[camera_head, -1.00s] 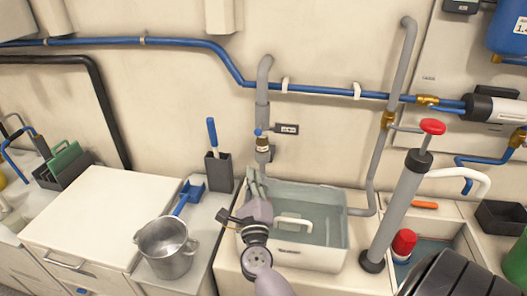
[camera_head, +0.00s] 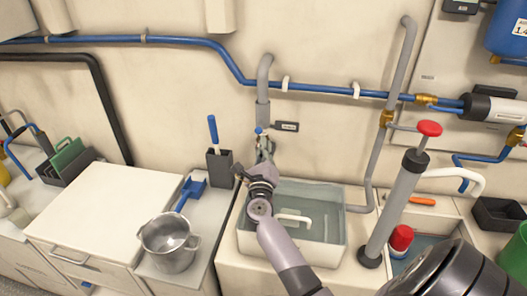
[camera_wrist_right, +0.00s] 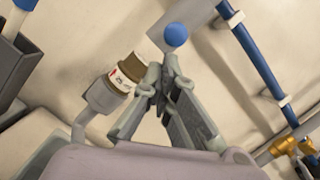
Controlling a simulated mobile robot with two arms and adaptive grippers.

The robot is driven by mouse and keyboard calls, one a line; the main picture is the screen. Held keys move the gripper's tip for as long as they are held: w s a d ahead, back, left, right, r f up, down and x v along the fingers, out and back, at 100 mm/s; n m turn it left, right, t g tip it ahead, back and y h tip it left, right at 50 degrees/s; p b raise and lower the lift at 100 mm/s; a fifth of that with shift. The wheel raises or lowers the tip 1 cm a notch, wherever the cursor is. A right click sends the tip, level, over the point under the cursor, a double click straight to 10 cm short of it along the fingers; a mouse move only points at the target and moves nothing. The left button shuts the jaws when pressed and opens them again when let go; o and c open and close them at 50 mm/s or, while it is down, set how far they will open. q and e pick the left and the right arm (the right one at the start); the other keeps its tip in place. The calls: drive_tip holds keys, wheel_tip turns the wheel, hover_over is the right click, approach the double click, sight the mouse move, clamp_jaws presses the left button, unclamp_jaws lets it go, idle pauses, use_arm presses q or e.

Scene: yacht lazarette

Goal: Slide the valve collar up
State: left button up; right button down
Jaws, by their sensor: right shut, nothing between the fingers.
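The valve stands on the grey vertical pipe (camera_head: 263,93) at the back wall. In the right wrist view, its brass collar (camera_wrist_right: 125,74) has a white band marked "25" and sits on a grey pipe fitting, left of my fingers. A blue ball knob (camera_wrist_right: 175,35) shows just past the fingertips; it also shows in the head view (camera_head: 258,131). My right gripper (camera_wrist_right: 161,74) is shut and empty, its fingertips close to the knob; contact cannot be told. In the head view my right gripper (camera_head: 265,156) hides most of the collar.
A pump with a red handle (camera_head: 429,129) stands to the right. A steel pot (camera_head: 169,244) and a dark holder with a blue handle (camera_head: 220,165) are to the left. A blue pipe (camera_head: 180,42) runs along the wall.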

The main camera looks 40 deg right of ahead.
drive_tip(key=shift+w+a+r+p, duration=0.1)
drive_tip(key=shift+a+r+p, duration=0.05)
drive_tip(key=shift+r+p, duration=0.7)
